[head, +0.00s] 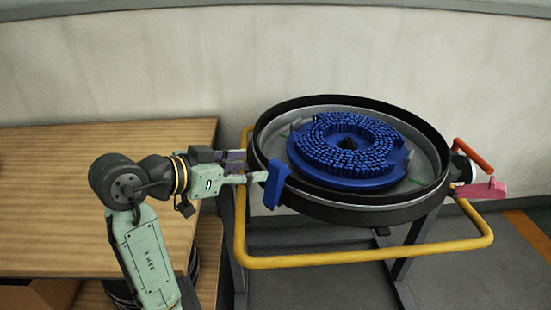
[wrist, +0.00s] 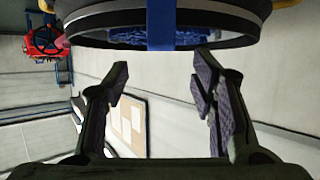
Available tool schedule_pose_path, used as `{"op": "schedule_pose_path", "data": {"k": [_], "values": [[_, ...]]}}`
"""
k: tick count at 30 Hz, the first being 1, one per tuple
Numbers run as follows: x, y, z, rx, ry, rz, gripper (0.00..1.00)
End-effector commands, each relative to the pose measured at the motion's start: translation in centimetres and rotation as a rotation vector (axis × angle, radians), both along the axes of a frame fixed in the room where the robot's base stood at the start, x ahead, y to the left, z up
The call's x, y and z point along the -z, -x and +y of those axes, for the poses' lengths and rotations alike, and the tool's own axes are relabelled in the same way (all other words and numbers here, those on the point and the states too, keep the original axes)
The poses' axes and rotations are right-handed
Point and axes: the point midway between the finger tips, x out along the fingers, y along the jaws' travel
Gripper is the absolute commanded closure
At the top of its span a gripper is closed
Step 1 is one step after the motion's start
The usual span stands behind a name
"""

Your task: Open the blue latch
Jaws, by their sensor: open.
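The blue latch (head: 275,184) is an upright blue tab on the left rim of the round black tank (head: 350,208). My gripper (head: 258,178) reaches in from the left, its tips close to the latch; the head view does not show clearly whether they touch it. In the wrist view the blue latch (wrist: 161,25) is a vertical strip across the tank rim, at the top centre. My gripper (wrist: 160,85) is open there, with nothing between its fingers, and the latch lies beyond the fingertips.
A blue bristle brush (head: 347,150) lies inside the tank. A yellow tube frame (head: 360,255) surrounds the tank. A pink latch (head: 482,188) and an orange handle (head: 473,156) are at the tank's right. A wooden table (head: 60,200) stands at left, and a pale wall behind.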

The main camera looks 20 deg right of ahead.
Motion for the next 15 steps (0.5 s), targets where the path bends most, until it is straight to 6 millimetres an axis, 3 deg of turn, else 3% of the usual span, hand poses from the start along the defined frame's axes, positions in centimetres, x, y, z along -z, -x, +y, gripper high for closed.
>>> {"op": "schedule_pose_path", "data": {"k": [15], "values": [[3.2, -3.3, -7.3, -0.004, 0.003, 0.000, 0.48]]}}
